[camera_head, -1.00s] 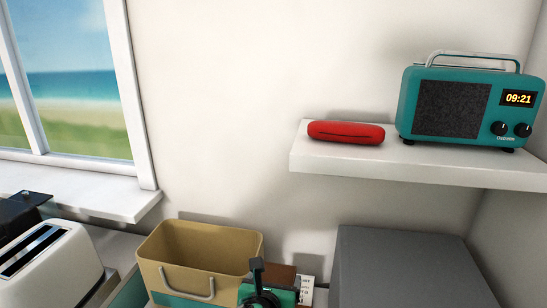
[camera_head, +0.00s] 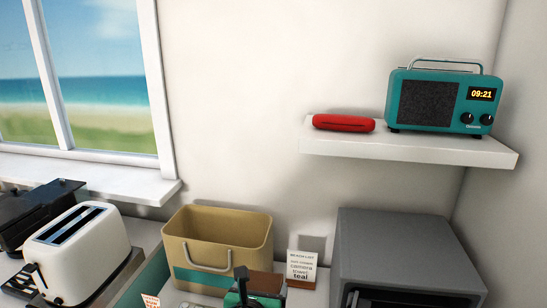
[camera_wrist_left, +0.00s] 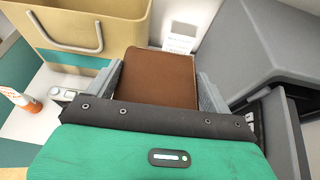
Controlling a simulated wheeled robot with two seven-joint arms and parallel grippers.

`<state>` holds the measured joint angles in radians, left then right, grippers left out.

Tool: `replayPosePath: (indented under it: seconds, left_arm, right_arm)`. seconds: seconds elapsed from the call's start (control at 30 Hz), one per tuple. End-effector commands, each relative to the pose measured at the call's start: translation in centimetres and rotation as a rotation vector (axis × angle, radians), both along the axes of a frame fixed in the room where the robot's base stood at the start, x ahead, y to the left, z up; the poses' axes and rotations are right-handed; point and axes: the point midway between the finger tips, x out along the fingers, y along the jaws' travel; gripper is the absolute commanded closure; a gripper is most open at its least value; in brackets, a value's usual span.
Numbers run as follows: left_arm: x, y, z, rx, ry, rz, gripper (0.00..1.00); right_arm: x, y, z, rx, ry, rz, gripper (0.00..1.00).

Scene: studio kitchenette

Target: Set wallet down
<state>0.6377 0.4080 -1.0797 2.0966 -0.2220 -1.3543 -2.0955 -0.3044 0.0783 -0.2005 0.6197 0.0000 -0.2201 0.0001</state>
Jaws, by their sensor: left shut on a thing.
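A brown wallet (camera_wrist_left: 158,78) is in the left wrist view, between the two grey fingers of my left gripper (camera_wrist_left: 160,88), which is shut on it. In the head view the green and black left gripper (camera_head: 257,299) is at the bottom edge, with the brown wallet (camera_head: 265,282) showing at it. The wallet is in front of the small sign and to the right of the tan basket's front. I cannot tell whether its underside touches the surface. My right gripper is in neither view.
A tan and teal basket (camera_head: 216,238) stands left of a small text sign (camera_head: 301,266). A grey box (camera_head: 400,252) is on the right. A white toaster (camera_head: 72,250) is at left. A wall shelf (camera_head: 420,147) bears a red case (camera_head: 343,123) and a teal radio (camera_head: 442,101).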

Motion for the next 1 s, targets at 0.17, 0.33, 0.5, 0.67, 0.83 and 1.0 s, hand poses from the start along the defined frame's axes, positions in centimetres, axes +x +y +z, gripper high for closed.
replayPosePath:
  seconds: [0.17, 0.33, 0.5, 0.67, 0.83, 1.0]
  left_arm:
    - [0.0, 3.2, -0.8, 0.002, 0.003, 0.035, 0.44]
    - [-0.2, 7.1, -1.5, 0.002, 0.002, 0.075, 0.44]
    - [-0.9, 12.5, -2.2, 0.004, 0.003, 0.127, 0.44]
    - [-1.7, 16.4, -2.3, 0.003, 0.002, 0.159, 0.44]
    - [-2.2, 18.2, -2.2, 0.001, 0.000, 0.173, 0.44]
    - [-3.5, 18.4, -2.9, -0.004, 0.004, 0.171, 0.44]
  right_arm:
    - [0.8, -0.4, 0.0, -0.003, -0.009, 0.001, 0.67]
    - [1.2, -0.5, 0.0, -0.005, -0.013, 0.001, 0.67]
    - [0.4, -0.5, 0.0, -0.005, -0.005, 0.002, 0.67]
    - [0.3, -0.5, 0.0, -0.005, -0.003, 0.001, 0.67]
    - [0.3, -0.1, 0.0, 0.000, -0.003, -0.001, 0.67]
    - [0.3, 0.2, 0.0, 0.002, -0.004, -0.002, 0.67]
